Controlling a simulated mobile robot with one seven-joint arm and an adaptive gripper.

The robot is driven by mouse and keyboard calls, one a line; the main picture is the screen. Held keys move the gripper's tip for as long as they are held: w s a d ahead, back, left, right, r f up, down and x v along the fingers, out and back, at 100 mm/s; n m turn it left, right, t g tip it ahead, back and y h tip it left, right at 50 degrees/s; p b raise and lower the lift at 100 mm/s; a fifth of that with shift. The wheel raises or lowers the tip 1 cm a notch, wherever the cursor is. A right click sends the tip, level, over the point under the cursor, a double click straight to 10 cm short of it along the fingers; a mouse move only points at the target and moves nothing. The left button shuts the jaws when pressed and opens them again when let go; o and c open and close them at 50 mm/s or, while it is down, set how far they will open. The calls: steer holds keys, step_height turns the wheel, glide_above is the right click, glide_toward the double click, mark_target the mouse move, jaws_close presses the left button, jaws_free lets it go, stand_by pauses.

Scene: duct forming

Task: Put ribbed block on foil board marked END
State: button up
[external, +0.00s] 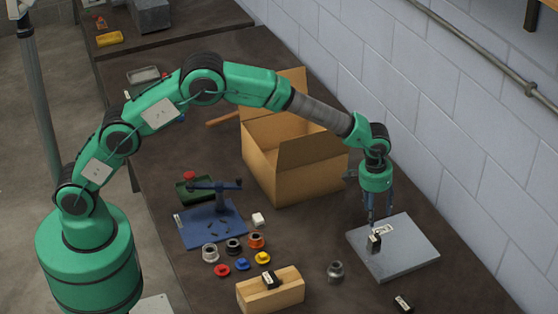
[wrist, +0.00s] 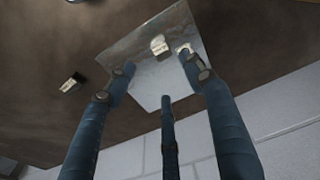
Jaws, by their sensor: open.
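The silvery foil board (external: 408,256) lies flat at the right of the bench, with a white label (external: 385,231) too small to read. A small dark block with a pale face, which looks like the ribbed block (external: 374,242), stands on the board beside the label; its ribs are too small to make out. My gripper (external: 379,214) is above the board, fingers pointing down, open and empty. In the wrist view the block (wrist: 159,45) sits on the board (wrist: 150,85) beyond the spread fingertips (wrist: 163,78), apart from them.
A similar dark block (external: 403,304) lies on the bench near the front edge, and another (external: 269,280) rests on a wooden block (external: 285,293). A metal weight (external: 336,272) stands left of the board. An open cardboard box (external: 290,165) is behind; the wall (external: 450,130) is close at right.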

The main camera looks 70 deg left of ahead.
steer(key=s+a+r+t, duration=0.1)
steer(key=s+a+r, duration=0.55)
steer(key=r, duration=0.25)
steer(key=s+a+r+m, duration=0.1)
steer(key=s+a+r, duration=0.5)
steer(key=s+r, duration=0.3)
steer(key=s+a+r+t, duration=0.1)
steer(key=s+a+r, duration=0.5)
steer(key=r, duration=0.4)
steer(key=s+a+r+t, duration=0.1)
steer(key=s+a+r, duration=0.15)
steer(key=s, duration=0.55)
steer(key=s+a+r, duration=0.2)
steer(key=s+a, duration=0.2)
steer(key=s, duration=0.5)
steer(key=s+a+f, duration=0.2)
steer(key=s, duration=0.6)
steer(key=s+a+f+m+t, duration=0.1)
steer(key=s+a+f, duration=0.1)
steer(key=s, duration=0.7)
steer(key=shift+s+a+f, duration=0.2)
steer(key=shift+s+a, duration=0.05)
steer(key=shift+s, duration=0.05)
